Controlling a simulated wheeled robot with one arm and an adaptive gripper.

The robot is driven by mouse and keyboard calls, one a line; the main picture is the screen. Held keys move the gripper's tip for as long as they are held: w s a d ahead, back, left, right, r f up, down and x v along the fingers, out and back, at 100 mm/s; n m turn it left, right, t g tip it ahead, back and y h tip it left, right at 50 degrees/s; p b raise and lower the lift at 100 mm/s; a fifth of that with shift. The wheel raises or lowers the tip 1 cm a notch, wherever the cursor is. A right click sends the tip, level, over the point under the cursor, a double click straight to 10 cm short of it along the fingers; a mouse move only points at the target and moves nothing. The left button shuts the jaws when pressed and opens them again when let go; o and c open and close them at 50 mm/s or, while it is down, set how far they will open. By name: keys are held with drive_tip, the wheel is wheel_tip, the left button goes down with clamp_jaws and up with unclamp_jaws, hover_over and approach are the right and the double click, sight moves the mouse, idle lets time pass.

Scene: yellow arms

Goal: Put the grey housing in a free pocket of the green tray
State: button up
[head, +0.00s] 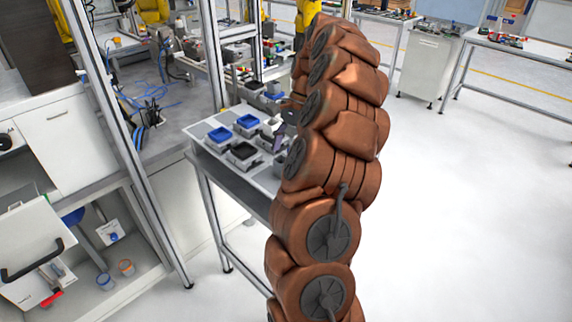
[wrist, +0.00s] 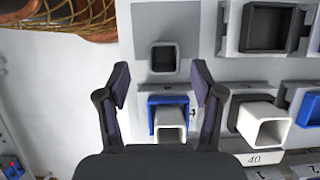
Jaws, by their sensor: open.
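My gripper (wrist: 162,83) is open in the wrist view, its two fingers apart with nothing clasped between them. A small square grey housing (wrist: 154,57) with a dark hollow stands just beyond the fingertips, on a pale surface. Between the fingers, lower in the picture, a white square housing (wrist: 168,117) sits in a blue-lined holder (wrist: 153,101). Another white square housing (wrist: 262,125) stands to the right. I see no clearly green tray in either view.
The work table (head: 228,168) carries several grey bins, including blue-topped ones (head: 219,134) and a black one (head: 242,153). A black square holder (wrist: 266,27) stands at upper right in the wrist view. A metal frame post (head: 135,150) rises left of the table. Open floor lies at right.

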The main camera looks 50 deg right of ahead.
sight(278, 175)
drive_tip(key=shift+p+x, duration=0.65)
drive_tip(key=shift+x, duration=0.25)
drive_tip(key=shift+w+p+x, duration=0.1)
drive_tip(key=shift+p+x, duration=0.1)
drive_tip(key=shift+x, duration=0.55)
drive_tip(key=shift+w+p+x, duration=0.15)
drive_tip(key=shift+p+x, duration=0.05)
drive_tip(key=shift+x, duration=0.55)
drive_tip(key=c, duration=1.2)
drive_tip(key=shift+r, duration=0.1)
